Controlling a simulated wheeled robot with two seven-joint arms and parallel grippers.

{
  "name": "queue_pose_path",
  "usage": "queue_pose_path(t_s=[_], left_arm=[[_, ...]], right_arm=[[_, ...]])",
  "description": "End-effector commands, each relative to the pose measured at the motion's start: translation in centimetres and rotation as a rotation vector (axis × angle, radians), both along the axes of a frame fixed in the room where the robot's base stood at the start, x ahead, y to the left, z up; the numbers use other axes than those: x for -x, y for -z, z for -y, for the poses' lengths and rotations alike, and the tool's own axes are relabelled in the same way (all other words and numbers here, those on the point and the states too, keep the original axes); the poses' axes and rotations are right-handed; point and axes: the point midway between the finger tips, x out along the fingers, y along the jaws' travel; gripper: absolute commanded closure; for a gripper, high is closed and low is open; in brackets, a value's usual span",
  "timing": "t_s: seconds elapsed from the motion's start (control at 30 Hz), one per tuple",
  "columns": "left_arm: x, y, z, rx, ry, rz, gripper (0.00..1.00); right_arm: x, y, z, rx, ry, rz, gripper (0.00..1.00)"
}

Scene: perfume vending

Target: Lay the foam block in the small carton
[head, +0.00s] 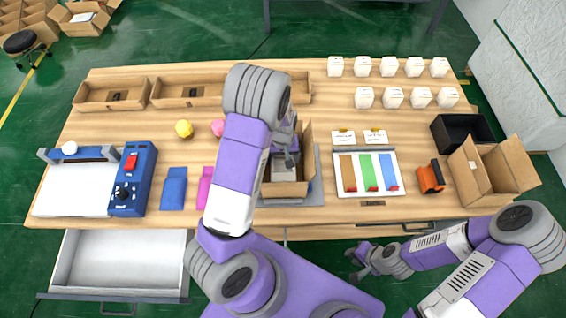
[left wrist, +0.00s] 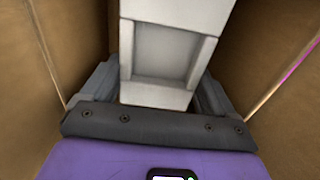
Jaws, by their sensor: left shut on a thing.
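The small carton (head: 285,189) stands open on the grey mat near the middle of the table, partly hidden by my left arm. My left gripper (head: 291,158) reaches down into it. In the left wrist view it is shut on the pale grey foam block (left wrist: 165,95), which has a rectangular recess in its face. Brown carton walls rise on both sides of the block there. The block also shows in the head view (head: 283,172). Whether it touches the carton floor is hidden. My right gripper (head: 357,262) is open and empty, off the table's front edge.
A larger open carton (head: 484,176) and a black box (head: 462,131) stand at the right. A white tray with coloured strips (head: 368,188) lies right of the mat. White boxes (head: 390,97) stand in rows behind. An open drawer (head: 120,262) juts out front left.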

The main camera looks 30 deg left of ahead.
Motion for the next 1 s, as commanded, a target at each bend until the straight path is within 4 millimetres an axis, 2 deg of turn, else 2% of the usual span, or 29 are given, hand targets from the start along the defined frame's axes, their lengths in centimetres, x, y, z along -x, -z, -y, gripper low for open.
queue_pose_path(t_s=[0.2, 0.6, 0.63, 0.67, 0.7, 1.0], left_arm=[[0.1, 3.1, 0.0, 0.000, -0.002, -0.002, 0.40], [0.0, 3.7, 0.0, 0.000, -0.001, 0.000, 0.40], [0.0, 3.6, 0.0, 0.000, -0.001, 0.000, 0.07], [0.0, 3.6, 0.0, 0.000, -0.001, 0.000, 0.03], [0.0, 3.5, 0.0, 0.000, -0.001, 0.000, 0.00], [0.0, 3.0, 0.0, 0.000, -0.001, 0.000, 0.00]], right_arm=[[0.0, 0.6, 0.0, 0.000, 0.000, 0.000, 0.75], [0.0, 0.9, 0.0, 0.000, 0.000, 0.000, 0.75], [0.0, 0.8, 0.0, 0.000, 0.000, 0.000, 0.75], [0.0, 0.8, 0.0, 0.000, 0.000, 0.000, 0.75], [0.0, 0.8, 0.0, 0.000, 0.000, 0.000, 0.75], [0.0, 0.3, 0.0, 0.000, 0.000, 0.000, 0.75]])
